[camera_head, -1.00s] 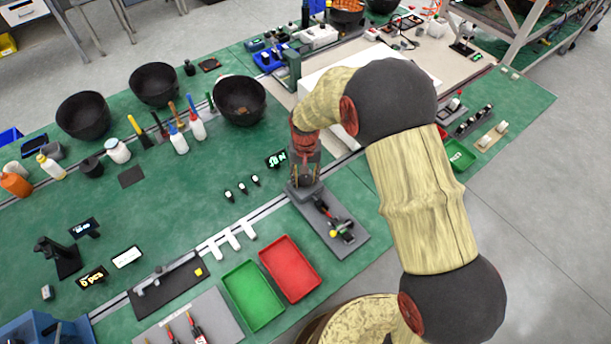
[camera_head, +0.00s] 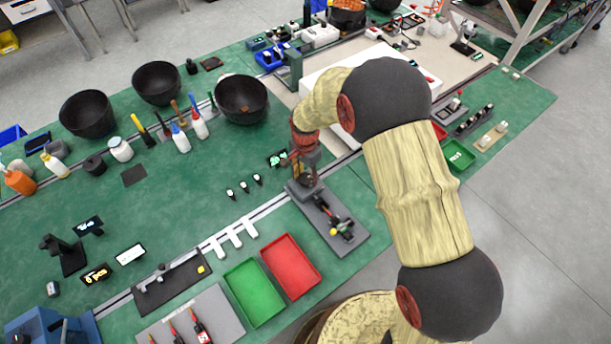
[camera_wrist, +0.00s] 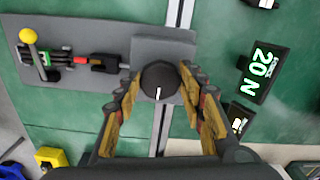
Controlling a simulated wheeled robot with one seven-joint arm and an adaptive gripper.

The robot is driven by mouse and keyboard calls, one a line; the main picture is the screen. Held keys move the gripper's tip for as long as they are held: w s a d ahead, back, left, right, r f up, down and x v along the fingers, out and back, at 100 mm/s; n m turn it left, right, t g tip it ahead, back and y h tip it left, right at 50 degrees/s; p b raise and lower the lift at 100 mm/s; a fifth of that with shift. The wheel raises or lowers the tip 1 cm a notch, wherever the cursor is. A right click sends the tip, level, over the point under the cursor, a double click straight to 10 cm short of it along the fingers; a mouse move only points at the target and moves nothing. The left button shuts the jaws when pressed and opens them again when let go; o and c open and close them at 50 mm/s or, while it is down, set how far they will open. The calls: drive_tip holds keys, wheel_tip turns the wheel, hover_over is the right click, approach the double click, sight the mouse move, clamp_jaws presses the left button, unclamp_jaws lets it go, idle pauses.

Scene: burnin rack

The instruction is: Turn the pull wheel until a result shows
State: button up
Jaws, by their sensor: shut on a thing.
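The pull wheel (camera_wrist: 158,80) is a round black knob with a white mark, on the grey block of the pull tester (camera_wrist: 75,88). My gripper (camera_wrist: 160,86) is shut on it, one finger on each side. In the head view my gripper (camera_head: 306,178) points down over the tester's far end and hides the wheel. The tester carries a red and black clamped part (camera_wrist: 95,62), green and black pieces, and a lever with a yellow ball (camera_wrist: 28,36). A black display (camera_wrist: 259,72) beside it reads 20 N in green.
A green tray (camera_head: 254,292) and a red tray (camera_head: 291,266) lie left of the tester. Three small black-and-white items (camera_head: 244,187) stand near my gripper. Black bowls (camera_head: 241,98) and bottles are farther back. A metal rail (camera_wrist: 160,130) runs beneath the tester.

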sight(305, 178)
drive_tip(key=shift+m, duration=0.3)
drive_tip(key=o, duration=1.1)
drive_tip(key=shift+c, duration=0.2)
drive_tip(key=shift+o, duration=0.6)
wheel_tip(305, 178, up, 12)
